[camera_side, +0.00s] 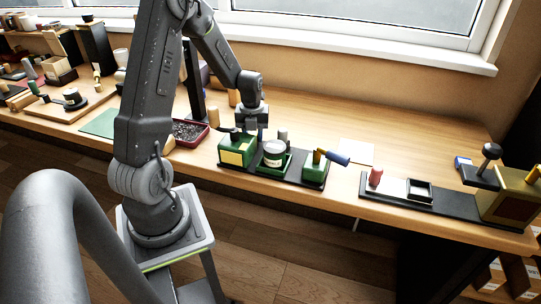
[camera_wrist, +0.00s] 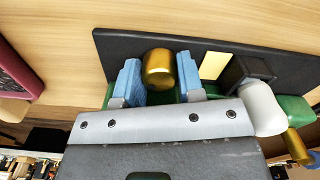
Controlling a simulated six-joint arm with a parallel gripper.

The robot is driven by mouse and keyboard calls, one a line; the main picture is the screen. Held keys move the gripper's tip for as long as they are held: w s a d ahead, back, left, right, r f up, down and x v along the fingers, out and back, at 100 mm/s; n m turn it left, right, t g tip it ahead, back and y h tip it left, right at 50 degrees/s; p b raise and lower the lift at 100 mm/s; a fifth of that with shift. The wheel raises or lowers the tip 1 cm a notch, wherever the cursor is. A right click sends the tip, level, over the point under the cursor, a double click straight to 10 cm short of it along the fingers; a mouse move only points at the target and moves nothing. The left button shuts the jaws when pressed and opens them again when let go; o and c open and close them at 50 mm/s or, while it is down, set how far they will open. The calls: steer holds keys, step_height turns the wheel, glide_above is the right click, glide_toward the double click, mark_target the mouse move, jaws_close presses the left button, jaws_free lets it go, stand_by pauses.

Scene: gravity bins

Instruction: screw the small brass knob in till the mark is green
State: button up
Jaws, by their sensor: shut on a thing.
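The small brass knob (camera_wrist: 159,68) shows in the wrist view between the two blue fingers of my gripper (camera_wrist: 160,80), which is shut on it. In the side view my gripper (camera_side: 256,128) points down at the left end of a black board (camera_side: 262,175), by a green block (camera_side: 236,147). The knob cannot be made out there. A pale yellow patch (camera_wrist: 214,65) lies right of the fingers in the wrist view, and a yellowish plate is on the green block's front in the side view. I see no green mark; I cannot tell which patch is the mark.
A grey-lidded jar (camera_side: 273,152) and a second green block (camera_side: 314,167) with a blue handle (camera_side: 336,158) stand on the same board. A dark red tray (camera_side: 189,133) is to the left. Another black board (camera_side: 455,206) with a red peg is to the right. Bare bench lies behind.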

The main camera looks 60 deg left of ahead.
steer(key=shift+m, duration=0.4)
stand_by(0.6)
steer(key=o, duration=0.9)
steer(key=shift+c, duration=0.4)
steer(key=shift+o, duration=0.6)
steer(key=shift+r, duration=0.1)
steer(key=shift+r, duration=2.45)
